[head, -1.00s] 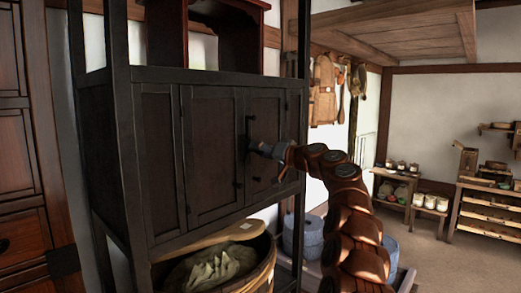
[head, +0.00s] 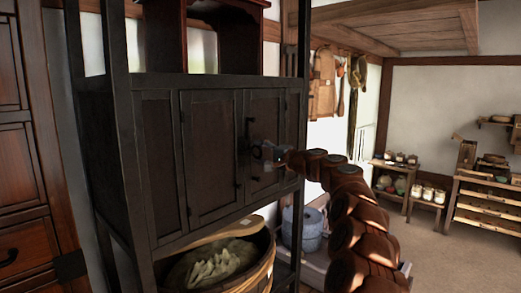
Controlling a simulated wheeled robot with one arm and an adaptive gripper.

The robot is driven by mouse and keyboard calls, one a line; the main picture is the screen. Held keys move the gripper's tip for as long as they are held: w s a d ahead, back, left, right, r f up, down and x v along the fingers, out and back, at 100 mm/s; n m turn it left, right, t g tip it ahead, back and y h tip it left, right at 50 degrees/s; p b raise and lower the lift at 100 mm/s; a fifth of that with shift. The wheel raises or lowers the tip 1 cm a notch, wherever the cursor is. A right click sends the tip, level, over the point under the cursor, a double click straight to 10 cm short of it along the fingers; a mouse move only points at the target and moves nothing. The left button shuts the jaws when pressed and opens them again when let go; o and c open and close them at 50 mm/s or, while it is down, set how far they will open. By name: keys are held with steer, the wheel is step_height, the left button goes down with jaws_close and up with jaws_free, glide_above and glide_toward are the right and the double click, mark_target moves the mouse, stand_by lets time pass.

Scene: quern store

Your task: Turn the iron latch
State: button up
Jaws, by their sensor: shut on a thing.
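A dark wooden cabinet (head: 212,160) with panelled doors stands at the centre left, its doors shut. The dark iron latch (head: 243,147) is by the seam where the two middle doors meet, mostly hidden by my gripper. My gripper (head: 257,152) is at the door front, shut on the latch. My arm reaches in from the lower right. The exact angle of the latch is too small and dark to tell.
A wooden tub (head: 262,268) with pale cloth-like contents sits under the cabinet. A grey-blue round object (head: 302,229) stands right of it. Low shelves with jars (head: 428,195) are at the back right. The floor (head: 440,265) on the right is clear.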

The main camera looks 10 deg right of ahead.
steer(key=shift+m, duration=0.7)
steer(key=o, duration=1.2)
steer(key=shift+c, duration=0.2)
steer(key=v, duration=1.2)
